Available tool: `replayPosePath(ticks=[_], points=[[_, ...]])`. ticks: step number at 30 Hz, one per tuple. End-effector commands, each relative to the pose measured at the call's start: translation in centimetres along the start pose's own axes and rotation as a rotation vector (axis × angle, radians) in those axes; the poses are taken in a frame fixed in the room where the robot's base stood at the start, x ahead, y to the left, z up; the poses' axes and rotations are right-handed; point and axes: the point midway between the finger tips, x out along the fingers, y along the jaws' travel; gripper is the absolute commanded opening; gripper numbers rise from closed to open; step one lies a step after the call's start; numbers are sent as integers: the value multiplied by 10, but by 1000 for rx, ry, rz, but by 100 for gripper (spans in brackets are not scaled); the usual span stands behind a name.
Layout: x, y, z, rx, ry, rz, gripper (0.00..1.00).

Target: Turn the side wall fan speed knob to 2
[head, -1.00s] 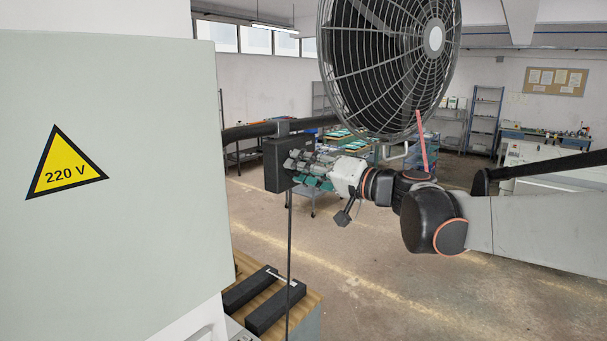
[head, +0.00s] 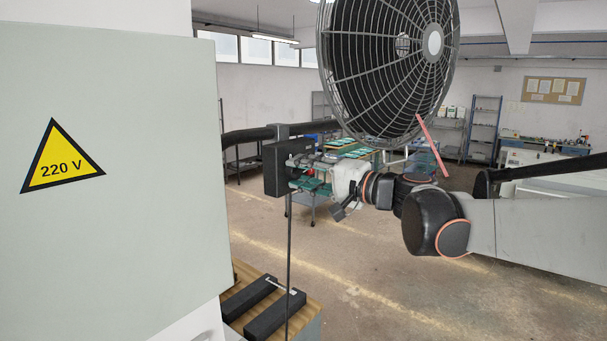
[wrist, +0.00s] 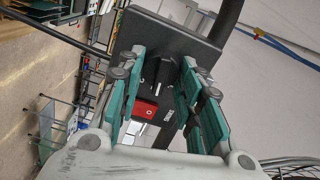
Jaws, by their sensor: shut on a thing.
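The black fan control box (head: 273,170) hangs on the fan's pole, left of my gripper (head: 303,171) in the head view. In the wrist view, the box's dark face (wrist: 170,36) fills the top middle, tilted. The black knob (wrist: 161,71) sticks out from it between the teal fingers of my gripper (wrist: 160,77). My gripper is shut on the knob. The fingers hide part of it, and the number it points to cannot be read. A red switch (wrist: 145,108) is beside the knob.
The large caged fan (head: 385,70) stands above my arm, with a pink ribbon (head: 432,145) hanging from it. A grey cabinet with a 220 V sign (head: 62,165) fills the left. Open floor (head: 390,285) lies below the arm.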

Motion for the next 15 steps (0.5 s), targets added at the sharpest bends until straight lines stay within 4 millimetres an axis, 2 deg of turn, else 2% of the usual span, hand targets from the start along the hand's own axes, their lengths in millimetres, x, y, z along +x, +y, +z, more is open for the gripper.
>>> replayPosePath(ticks=[8, 9, 10, 11, 15], points=[[0, 0, 0, -1, 1, 1, 9], [0, 0, 0, -1, 1, 1, 40], [0, 0, 0, -1, 1, 1, 47], [0, 0, 0, -1, 1, 1, 52], [0, 0, 0, -1, 0, 0, 52]])
